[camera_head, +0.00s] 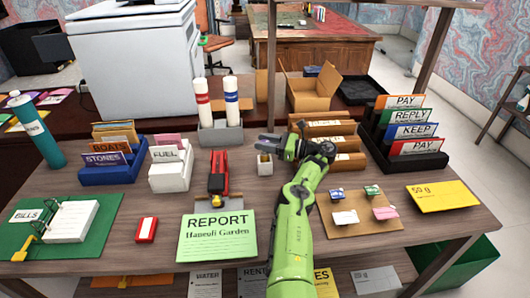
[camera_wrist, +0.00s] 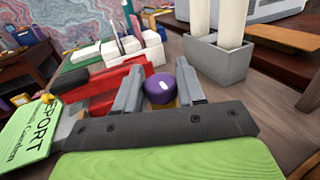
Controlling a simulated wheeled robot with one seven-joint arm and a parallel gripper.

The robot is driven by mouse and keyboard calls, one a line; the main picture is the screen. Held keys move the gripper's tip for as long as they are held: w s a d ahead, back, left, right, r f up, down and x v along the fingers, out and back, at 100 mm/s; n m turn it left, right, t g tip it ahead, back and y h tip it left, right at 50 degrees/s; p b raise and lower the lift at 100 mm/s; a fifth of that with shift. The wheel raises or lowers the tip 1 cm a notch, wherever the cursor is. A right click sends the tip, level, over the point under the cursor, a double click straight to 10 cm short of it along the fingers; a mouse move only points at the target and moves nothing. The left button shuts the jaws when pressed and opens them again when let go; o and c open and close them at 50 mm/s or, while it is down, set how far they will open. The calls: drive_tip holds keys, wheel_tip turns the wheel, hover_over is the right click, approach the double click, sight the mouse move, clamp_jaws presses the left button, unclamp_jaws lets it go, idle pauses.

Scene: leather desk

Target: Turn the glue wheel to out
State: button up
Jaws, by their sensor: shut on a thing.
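A purple round piece (camera_wrist: 160,88), which looks like the glue's wheel or cap, shows in the wrist view. My gripper (camera_wrist: 162,76) is shut on it, with one grey finger on each side. I cannot tell from its face which way the wheel is set. In the head view my gripper (camera_head: 270,143) reaches left over the desk, just above and behind a small pale block-like holder (camera_head: 265,168). The purple piece is hidden there by the fingers. Anything below the purple piece is mostly hidden by my gripper in the wrist view.
A red stapler (camera_head: 218,172) stands left of the holder. A grey box (camera_head: 222,134) with two white tubes stands behind. A green report sheet (camera_head: 217,238) and a card board (camera_head: 362,222) lie in front.

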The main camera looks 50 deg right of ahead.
drive_tip(key=shift+f+n+g+y+b, duration=0.4)
drive_tip(key=shift+y+b, duration=0.1)
drive_tip(key=shift+b, duration=1.5)
drive_tip(key=shift+a+r+b, duration=0.15)
drive_tip(key=shift+r+b, duration=0.1)
drive_tip(key=shift+b, duration=0.1)
drive_tip(key=o, duration=0.9)
drive_tip(key=shift+o, duration=0.2)
